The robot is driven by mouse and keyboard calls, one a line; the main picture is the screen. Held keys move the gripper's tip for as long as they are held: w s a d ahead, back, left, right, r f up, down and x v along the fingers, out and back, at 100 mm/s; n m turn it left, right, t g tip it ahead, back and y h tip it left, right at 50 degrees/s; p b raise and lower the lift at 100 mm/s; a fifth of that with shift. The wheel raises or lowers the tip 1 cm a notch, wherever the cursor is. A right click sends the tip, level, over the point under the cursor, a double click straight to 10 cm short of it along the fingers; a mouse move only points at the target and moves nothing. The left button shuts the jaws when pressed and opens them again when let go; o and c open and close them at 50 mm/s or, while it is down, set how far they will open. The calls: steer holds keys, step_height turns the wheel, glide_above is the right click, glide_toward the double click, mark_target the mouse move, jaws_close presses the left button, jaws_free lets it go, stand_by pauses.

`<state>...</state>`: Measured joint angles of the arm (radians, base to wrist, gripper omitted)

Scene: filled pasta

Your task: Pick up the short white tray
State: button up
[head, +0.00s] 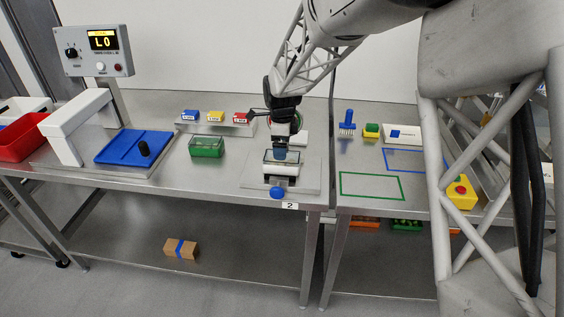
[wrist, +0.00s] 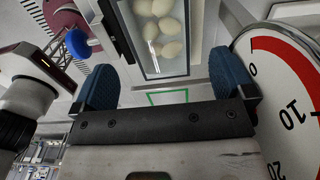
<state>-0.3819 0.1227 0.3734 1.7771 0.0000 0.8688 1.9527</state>
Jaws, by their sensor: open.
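In the wrist view a white-walled tray (wrist: 203,35) holds several pale, rounded pasta pieces under what looks like a clear cover. My gripper (head: 281,156) is right above the tray and points down. In the wrist view my gripper (wrist: 165,82) has its two blue fingers apart, with the tray's near end between and beyond them. No hold on the tray shows.
A round dial (wrist: 290,95) is close on the right in the wrist view. A blue knob (head: 277,192) stands at the plate's front. A green box (head: 207,147) is to the left, and a blue platform (head: 125,146) beyond it. Green and blue outlines mark the right bench.

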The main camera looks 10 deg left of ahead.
stand_by(0.3)
steer(key=shift+f, duration=2.5)
steer(key=c, duration=1.1)
steer(key=shift+r, duration=0.2)
step_height(320, 180, up, 18)
steer(key=shift+f, duration=0.15)
